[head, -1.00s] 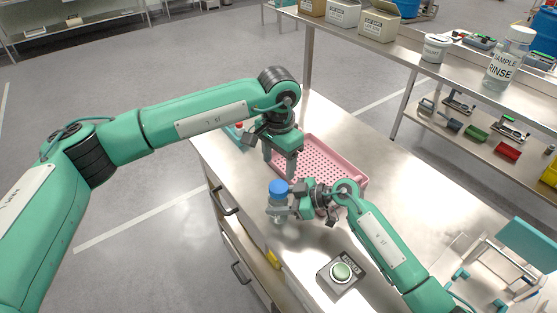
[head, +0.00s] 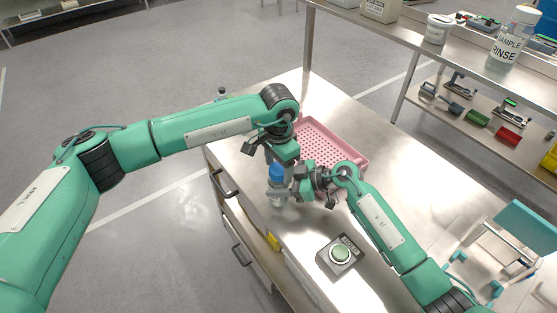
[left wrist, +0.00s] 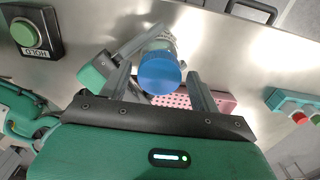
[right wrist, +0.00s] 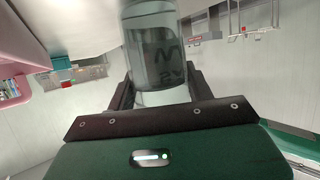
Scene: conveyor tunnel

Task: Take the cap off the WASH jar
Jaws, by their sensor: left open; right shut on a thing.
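The WASH jar (head: 277,198) is a clear jar with a blue cap (head: 277,170), upright at the bench's left edge. My right gripper (head: 282,192) is shut on the jar's body from the right. The right wrist view shows the jar (right wrist: 155,45) between its fingers, with part of the dark label upside down. My left gripper (head: 275,160) is over the cap, pointing down. In the left wrist view the blue cap (left wrist: 160,75) lies between its open fingers, with room on the sides; whether they touch it cannot be told.
A pink perforated tray (head: 335,145) lies behind the jar, close to both grippers. A button box with a green button (head: 341,254) sits nearer on the bench. A shelf with bins and a SAMPLE RINSE bottle (head: 513,40) stands at the right.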

